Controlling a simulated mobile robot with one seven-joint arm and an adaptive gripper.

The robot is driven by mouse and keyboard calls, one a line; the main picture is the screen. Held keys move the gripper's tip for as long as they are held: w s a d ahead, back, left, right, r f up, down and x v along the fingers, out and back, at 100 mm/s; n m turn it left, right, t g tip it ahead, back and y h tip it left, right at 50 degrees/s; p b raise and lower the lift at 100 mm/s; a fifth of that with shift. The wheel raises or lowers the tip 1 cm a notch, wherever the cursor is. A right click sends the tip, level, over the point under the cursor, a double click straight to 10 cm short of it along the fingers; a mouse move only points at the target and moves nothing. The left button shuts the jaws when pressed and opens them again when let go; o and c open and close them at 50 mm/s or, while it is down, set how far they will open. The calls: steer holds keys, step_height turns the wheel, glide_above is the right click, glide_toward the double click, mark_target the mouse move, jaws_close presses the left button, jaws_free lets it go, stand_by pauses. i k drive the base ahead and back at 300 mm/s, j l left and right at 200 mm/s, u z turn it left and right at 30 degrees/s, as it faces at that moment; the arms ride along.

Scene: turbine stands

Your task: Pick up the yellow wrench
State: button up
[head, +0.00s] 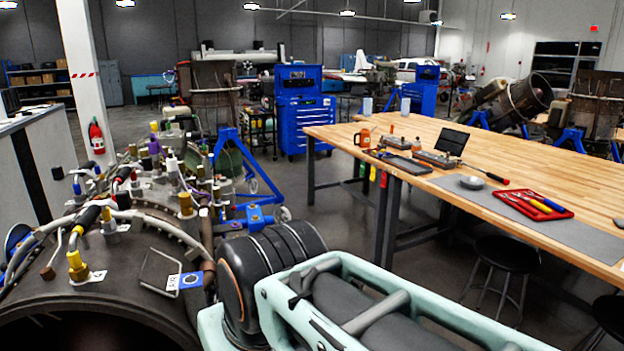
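A red tray (567,214) lies on the grey mat on the wooden workbench, at the right of the head view. Several long tools lie side by side in it. One is yellow (538,206) and lies between a blue tool (549,203) and a red tool (520,206). The yellow one is too small here to make out its exact shape as a wrench. My gripper is not in view.
The workbench (590,196) stands right of centre, with a grey mat (585,237) along its front edge. A laptop-like dark panel (452,142), an orange mug (362,139) and a round grey disc (472,182) sit left of the tray. Stools (508,254) stand below the front edge. Turbine machinery (130,235) fills the left.

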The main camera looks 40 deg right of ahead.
mark_target(537, 205)
steer(key=z, duration=2.45)
steer(key=i+z, duration=0.15)
steer(key=i, duration=0.35)
steer(key=i+z, duration=0.15)
steer(key=i, duration=0.4)
steer(key=i+z, duration=0.15)
steer(key=i, duration=0.35)
steer(key=i+j+z, duration=0.15)
steer(key=i, duration=0.35)
steer(key=i+j+z, duration=0.15)
steer(key=i, duration=0.35)
steer(key=i+j+z, duration=0.2)
steer(key=i+j, duration=0.55)
steer(key=k+j+u, duration=0.1)
steer(key=j, duration=0.65)
steer(key=i+l+z, duration=0.1)
steer(key=i+l, duration=0.15)
steer(key=l, duration=0.15)
